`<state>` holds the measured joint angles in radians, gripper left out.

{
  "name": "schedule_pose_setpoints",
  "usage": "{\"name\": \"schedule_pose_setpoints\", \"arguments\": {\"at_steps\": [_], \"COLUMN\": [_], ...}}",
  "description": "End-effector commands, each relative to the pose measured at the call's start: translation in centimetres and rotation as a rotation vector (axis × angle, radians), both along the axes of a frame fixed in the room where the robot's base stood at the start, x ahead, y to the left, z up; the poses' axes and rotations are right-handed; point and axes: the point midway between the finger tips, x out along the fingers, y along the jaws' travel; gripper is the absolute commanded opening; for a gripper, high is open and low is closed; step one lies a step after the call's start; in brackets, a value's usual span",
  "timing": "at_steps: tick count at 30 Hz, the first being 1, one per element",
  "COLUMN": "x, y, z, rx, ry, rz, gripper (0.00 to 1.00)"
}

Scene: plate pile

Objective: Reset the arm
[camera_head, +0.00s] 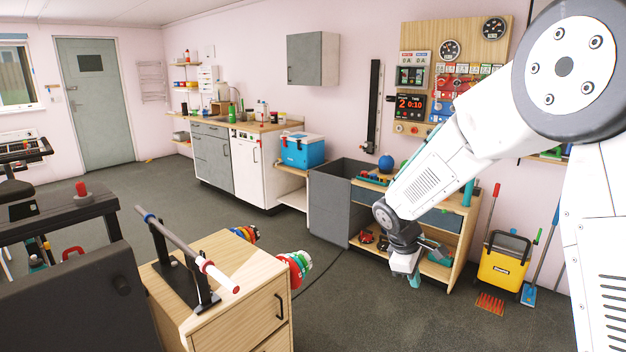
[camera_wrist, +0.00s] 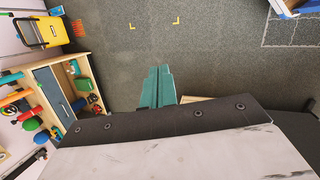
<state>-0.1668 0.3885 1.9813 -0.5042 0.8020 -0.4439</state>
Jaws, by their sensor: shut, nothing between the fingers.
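My gripper (camera_head: 414,279) hangs at the end of my white arm in the head view, pointing down in front of the low wooden shelf. In the wrist view its two teal fingers (camera_wrist: 157,88) lie side by side, shut with nothing between them. Grey floor shows beyond the fingertips.
A wooden shelf unit (camera_head: 462,240) stands behind my gripper, with a grey bin (camera_head: 330,205) to its left. A yellow bucket (camera_head: 503,265) stands to the right. A wooden cabinet (camera_head: 240,318) with a bar on a stand (camera_head: 185,272) is in front left. Open floor lies between.

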Motion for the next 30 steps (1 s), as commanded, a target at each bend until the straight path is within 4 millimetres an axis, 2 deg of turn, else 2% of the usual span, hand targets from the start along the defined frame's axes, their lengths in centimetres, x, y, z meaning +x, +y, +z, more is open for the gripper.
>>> {"name": "schedule_pose_setpoints", "arguments": {"at_steps": [1,6,12,18,21,24,30], "x": [-2.6,-11.0,-20.6,-28.8,-32.0,-34.2,-35.6], "y": [-0.7,-1.8,-2.1,-1.7,-1.4,-1.4,-1.8], "z": [2.1,7.0,11.0,13.4,14.1,14.7,16.3], "rx": [0.016,0.075,0.15,0.241,0.295,0.346,0.401], "ry": [-0.004,0.004,0.015,0.011,-0.01,-0.055,-0.159], "rz": [-0.096,-0.402,-0.688,-0.876,-0.92,-0.936,-0.938], "gripper": [0.0,0.0,0.0,0.0,0.0,0.0,0.0]}}
